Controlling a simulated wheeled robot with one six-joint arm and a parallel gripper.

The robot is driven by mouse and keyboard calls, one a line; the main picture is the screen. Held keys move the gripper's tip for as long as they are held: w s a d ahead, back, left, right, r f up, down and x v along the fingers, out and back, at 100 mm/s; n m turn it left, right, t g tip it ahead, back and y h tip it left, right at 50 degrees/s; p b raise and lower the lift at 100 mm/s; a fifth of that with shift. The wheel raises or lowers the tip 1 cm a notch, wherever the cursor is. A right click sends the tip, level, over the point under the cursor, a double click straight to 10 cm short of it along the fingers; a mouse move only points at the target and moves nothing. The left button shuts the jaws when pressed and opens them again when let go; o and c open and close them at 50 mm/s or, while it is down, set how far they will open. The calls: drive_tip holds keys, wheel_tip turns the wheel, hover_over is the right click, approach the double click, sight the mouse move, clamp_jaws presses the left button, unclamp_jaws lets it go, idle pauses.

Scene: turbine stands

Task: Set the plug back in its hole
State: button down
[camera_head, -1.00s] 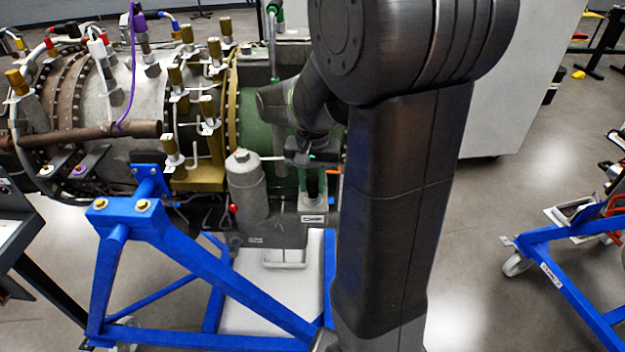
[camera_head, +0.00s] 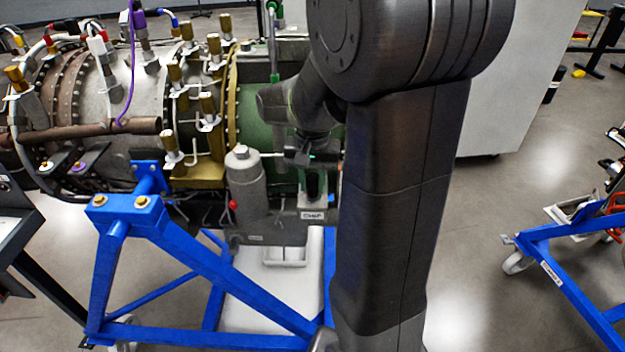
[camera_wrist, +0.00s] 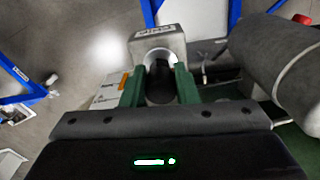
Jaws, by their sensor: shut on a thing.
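My gripper (camera_wrist: 160,82) shows in the wrist view with two green fingers, one on each side of a dark round plug (camera_wrist: 160,88). It is shut on the plug. A grey housing with a label (camera_wrist: 155,40) stands just beyond the fingertips, and its round hole (camera_wrist: 160,55) lines up roughly with the plug. I cannot tell whether the plug's end is inside the hole. In the head view the labelled housing (camera_head: 313,214) stands below my gripper (camera_head: 302,165), whose fingers are small and partly hidden there.
A grey canister (camera_head: 246,190) with a red knob stands close left of the housing; it is at the right in the wrist view (camera_wrist: 285,65). The turbine (camera_head: 120,85) rests on a blue stand (camera_head: 205,260). Another blue stand (camera_head: 570,270) is at right, with open floor between.

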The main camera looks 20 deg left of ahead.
drive_tip(key=shift+s+d+f, duration=0.15)
drive_tip(key=shift+s+f, duration=0.05)
drive_tip(key=shift+f, duration=0.25)
drive_tip(key=c, duration=1.2)
unclamp_jaws()
drive_tip(key=shift+w, duration=0.1)
drive_tip(key=shift+c, duration=0.2)
drive_tip(key=o, duration=0.3)
drive_tip(key=shift+w+r, duration=0.1)
drive_tip(key=shift+r, duration=0.05)
drive_tip(key=shift+o, duration=0.2)
drive_tip(key=shift+r, duration=0.1)
wheel_tip(320, 180, up, 7)
drive_tip(key=p, duration=0.6)
drive_tip(key=shift+f, duration=0.2)
